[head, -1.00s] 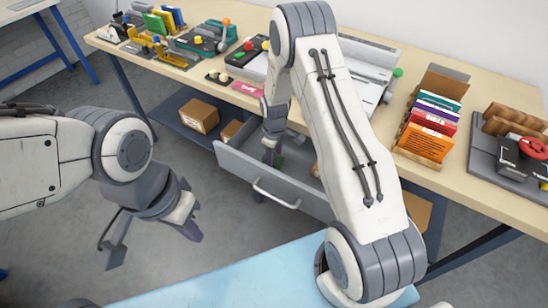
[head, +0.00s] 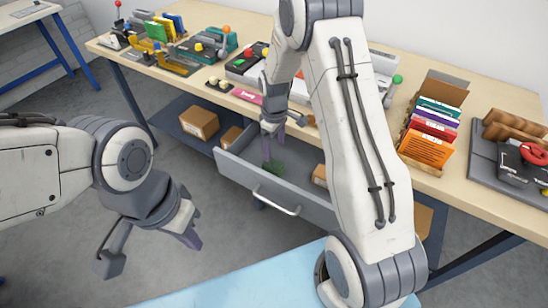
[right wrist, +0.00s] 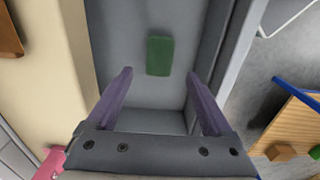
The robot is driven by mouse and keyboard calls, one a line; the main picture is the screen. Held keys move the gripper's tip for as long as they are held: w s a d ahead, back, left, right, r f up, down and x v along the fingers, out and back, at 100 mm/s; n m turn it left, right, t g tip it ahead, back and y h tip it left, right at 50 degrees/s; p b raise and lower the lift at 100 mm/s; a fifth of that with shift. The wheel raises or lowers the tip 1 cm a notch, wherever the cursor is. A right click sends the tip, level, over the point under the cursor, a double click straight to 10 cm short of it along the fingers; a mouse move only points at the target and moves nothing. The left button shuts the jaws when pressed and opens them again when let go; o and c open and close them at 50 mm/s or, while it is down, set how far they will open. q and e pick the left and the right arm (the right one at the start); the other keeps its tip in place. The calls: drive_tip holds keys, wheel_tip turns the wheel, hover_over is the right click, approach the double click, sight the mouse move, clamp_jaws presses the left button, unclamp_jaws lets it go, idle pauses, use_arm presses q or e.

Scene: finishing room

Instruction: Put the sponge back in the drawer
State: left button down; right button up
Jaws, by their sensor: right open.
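The green sponge (right wrist: 159,55) lies on the floor of the open grey drawer (head: 236,168). In the head view the sponge (head: 273,166) shows in the drawer's left part, just below my right gripper (head: 271,148). In the right wrist view my right gripper (right wrist: 163,88) is open and empty, its two purple fingers spread above the drawer, with the sponge beyond the fingertips and apart from them. My left gripper (head: 150,248) hangs over the floor at the left, away from the drawer, its fingers spread and empty.
A brown box (head: 319,175) sits in the drawer's right part. The tabletop (head: 215,84) above carries binders, a box of colored packets (head: 430,130) and devices. Brown boxes (head: 199,119) stand on the shelf below. The floor left of the drawer is clear.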

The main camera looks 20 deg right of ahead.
drive_tip(key=s+a+r, duration=1.1)
drive_tip(key=a+r, duration=0.1)
drive_tip(key=r, duration=0.1)
drive_tip(key=s+a+r, duration=0.2)
drive_tip(key=s, duration=0.7)
drive_tip(key=s+a+r+y, duration=0.1)
drive_tip(key=s+a+r, duration=0.1)
drive_tip(key=s, duration=0.7)
drive_tip(key=shift+s+r, duration=0.15)
drive_tip(key=shift+r, duration=0.05)
